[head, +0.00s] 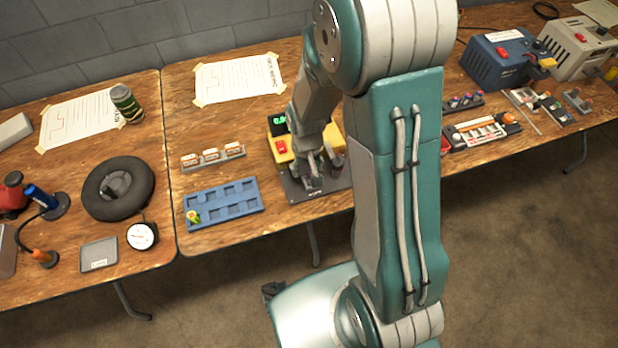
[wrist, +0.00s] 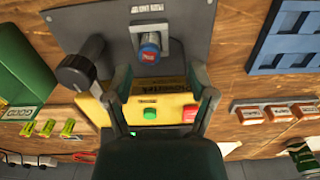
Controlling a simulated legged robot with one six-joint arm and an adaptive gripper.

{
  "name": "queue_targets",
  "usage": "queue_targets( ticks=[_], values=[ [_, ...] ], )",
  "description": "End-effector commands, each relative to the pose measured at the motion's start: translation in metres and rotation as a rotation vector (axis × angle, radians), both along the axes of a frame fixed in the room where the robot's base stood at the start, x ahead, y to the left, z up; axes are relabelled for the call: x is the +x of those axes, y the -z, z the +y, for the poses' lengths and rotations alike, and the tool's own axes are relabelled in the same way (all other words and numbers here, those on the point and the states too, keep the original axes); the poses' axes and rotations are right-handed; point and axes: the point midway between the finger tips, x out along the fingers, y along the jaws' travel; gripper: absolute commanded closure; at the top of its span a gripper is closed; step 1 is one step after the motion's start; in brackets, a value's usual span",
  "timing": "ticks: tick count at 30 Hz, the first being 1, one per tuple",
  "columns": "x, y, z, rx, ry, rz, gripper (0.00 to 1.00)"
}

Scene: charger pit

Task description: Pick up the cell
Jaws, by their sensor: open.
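A blue cylindrical cell with a red patch (wrist: 149,52) sits in a grey metal holder on the dark plate (wrist: 100,18) of the yellow tester (wrist: 180,110). My gripper (wrist: 160,76) is open, its two fingers spread above the tester, one to each side of the cell in the picture. The cell lies a little beyond the fingertips, and nothing shows between the fingers. In the head view my gripper (head: 314,172) is over the same plate and hides the cell. Another small yellow-green cell (head: 193,216) stands in the blue tray (head: 235,208).
A black-knobbed lever (wrist: 80,68) rises from the plate close beside the left finger. A grey rack with orange-and-white blocks (head: 213,156) stands left of the tester. A green box (wrist: 22,75) and several yellow-green items lie on the other side. Bare wood lies between tester and tray.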

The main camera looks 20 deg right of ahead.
Motion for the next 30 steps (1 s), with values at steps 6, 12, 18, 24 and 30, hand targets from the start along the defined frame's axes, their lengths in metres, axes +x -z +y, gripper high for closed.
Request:
queue_targets(
  ticks=[6,12,18,24,30],
  values=[
    [-0.002,0.032,-0.009,0.005,0.003,0.004,0.28],
    [-0.002,0.039,-0.008,0.004,0.003,0.0,0.28],
    [-0.001,0.039,-0.005,0.001,0.002,0.0,0.59],
    [-0.001,0.039,-0.006,0.002,0.003,0.0,1.0],
    [-0.001,0.039,-0.006,0.002,0.002,0.001,1.0]
  ],
)
